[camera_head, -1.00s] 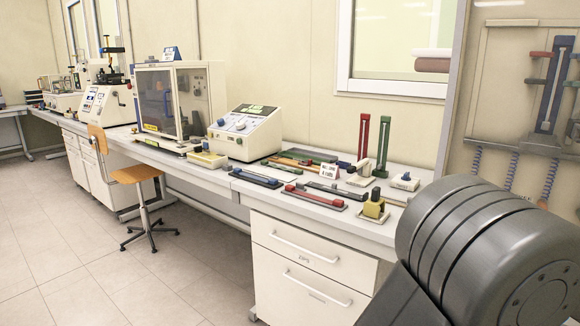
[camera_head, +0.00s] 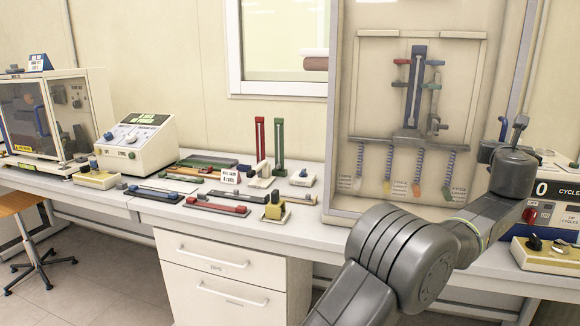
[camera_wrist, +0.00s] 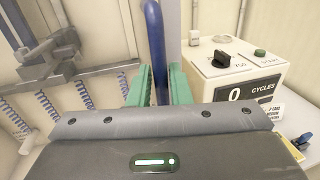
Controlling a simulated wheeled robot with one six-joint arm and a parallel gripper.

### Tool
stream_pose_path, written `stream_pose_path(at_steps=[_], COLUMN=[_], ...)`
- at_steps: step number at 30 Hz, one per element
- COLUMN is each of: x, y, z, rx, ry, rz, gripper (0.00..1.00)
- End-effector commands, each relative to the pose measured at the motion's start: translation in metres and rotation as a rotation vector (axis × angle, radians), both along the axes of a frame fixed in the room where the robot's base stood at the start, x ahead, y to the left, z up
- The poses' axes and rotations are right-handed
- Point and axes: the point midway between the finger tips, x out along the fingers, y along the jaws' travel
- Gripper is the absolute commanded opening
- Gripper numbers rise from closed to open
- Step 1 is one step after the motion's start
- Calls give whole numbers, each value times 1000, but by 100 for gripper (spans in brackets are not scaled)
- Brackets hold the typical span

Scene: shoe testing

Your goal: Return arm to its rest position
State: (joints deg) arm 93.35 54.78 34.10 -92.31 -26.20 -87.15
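My arm reaches from the bottom of the head view toward the right.
A cycle-counter machine (camera_head: 552,215) stands on the right, close to my gripper; its box shows in the wrist view (camera_wrist: 232,75). The tall panel with springs (camera_head: 372,130) is behind my arm. The bench (camera_head: 235,228) holds several tools and a control box (camera_head: 137,142).

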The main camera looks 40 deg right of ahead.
Motion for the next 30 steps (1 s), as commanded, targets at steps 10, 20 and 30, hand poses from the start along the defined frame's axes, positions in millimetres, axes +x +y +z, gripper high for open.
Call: stream_pose_path(at_steps=[10,20,30], x=[6,5,-6], y=[-12,-12,14], z=[0,0,-2], rx=[0,-1,-1], ry=[0,0,-2], rz=[0,0,-1], gripper=[18,18,18])
